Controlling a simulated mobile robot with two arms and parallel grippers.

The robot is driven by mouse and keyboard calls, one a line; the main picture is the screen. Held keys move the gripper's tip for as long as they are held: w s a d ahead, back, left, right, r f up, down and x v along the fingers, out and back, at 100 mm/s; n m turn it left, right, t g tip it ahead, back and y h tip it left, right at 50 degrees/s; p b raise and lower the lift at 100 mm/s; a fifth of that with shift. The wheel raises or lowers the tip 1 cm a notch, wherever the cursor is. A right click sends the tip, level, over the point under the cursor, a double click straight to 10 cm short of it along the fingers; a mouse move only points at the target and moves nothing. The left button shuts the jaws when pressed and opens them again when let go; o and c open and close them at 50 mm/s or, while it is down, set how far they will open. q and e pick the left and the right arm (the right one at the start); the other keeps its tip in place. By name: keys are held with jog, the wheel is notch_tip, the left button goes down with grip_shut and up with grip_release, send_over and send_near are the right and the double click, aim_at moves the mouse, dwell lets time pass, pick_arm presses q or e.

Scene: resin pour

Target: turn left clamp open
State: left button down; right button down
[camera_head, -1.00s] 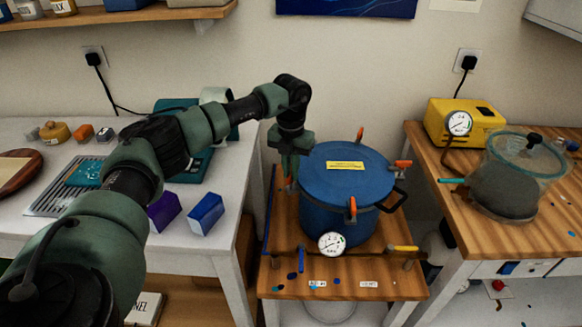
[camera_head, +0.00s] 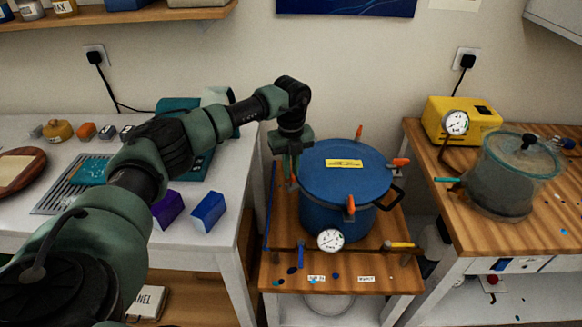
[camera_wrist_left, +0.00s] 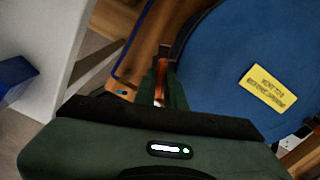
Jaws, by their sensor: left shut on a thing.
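The blue pressure pot (camera_head: 343,213) stands on the small wooden stand, its blue lid (camera_head: 330,185) on with a yellow label. Orange-handled clamps sit around the rim, at the back (camera_head: 359,132), right (camera_head: 400,162) and front (camera_head: 350,206). The left clamp is mostly hidden by my left gripper (camera_head: 291,172), which reaches down at the pot's left rim. In the left wrist view, my gripper (camera_wrist_left: 160,84) is shut on the orange handle of the left clamp (camera_wrist_left: 161,68), beside the lid edge. How far that clamp is turned is hard to tell. My right gripper is not in view.
A pressure gauge (camera_head: 330,240) and a yellow-handled valve (camera_head: 401,245) are at the stand's front. A wooden bench (camera_head: 450,205) with a yellow pump (camera_head: 462,118) and clear-lidded chamber (camera_head: 512,175) lies right.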

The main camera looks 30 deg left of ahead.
pick_arm(q)
jog(key=shift+w+r, duration=0.1)
jog(key=shift+r, duration=0.05)
dwell(0.4)
jog(key=c, duration=1.5)
grip_release()
notch_tip(320, 180, up, 8)
jog(key=shift+f+b, duration=0.15)
jog(key=shift+b, duration=0.7)
jog(key=shift+f, duration=0.1)
